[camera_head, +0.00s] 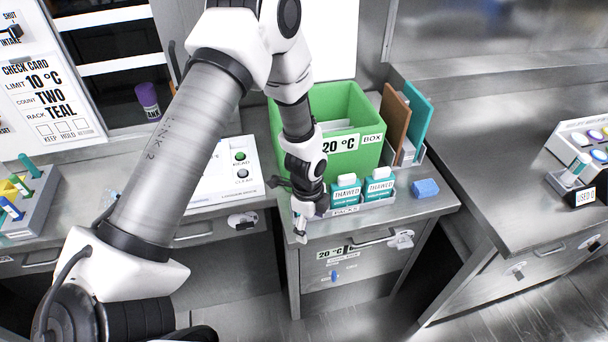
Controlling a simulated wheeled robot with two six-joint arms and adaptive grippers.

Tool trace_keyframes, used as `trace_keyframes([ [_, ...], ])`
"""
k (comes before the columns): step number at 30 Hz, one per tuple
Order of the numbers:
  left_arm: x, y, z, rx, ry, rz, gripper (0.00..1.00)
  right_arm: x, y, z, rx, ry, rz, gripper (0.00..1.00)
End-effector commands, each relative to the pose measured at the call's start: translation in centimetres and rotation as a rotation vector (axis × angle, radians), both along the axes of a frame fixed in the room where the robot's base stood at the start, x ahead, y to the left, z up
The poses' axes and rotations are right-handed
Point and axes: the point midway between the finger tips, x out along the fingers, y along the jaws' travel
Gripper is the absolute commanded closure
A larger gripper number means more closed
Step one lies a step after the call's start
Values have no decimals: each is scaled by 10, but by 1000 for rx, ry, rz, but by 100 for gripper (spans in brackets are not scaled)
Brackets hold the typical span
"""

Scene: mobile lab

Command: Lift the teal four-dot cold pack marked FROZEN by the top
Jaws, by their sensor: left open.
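Two teal cold packs with white caps stand upright in a low holder labelled PACKS (345,211). The left pack (346,192) and the right pack (380,187) both read THAWED. I cannot make out a pack marked FROZEN or any four-dot mark; the left end of the holder is hidden behind my gripper. My left gripper (302,212) is open and points down at that left end, beside the left THAWED pack. I cannot tell whether anything stands between its fingers. My right gripper is out of view.
A green box (355,150) labelled 20 °C stands right behind the packs. A blue block (425,188) lies to their right. Upright brown (393,120) and teal (416,120) boards stand beside the box. A button panel (222,178) lies left of my gripper.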

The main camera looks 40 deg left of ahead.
Motion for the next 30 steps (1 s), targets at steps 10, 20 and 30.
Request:
trace_keyframes([
  [10,72,53,116,70,-23,-759,21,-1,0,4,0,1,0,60],
  [20,73,53,72,68,-15,-770,21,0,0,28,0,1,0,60],
  [30,74,52,41,69,-20,-771,21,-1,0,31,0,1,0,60],
])
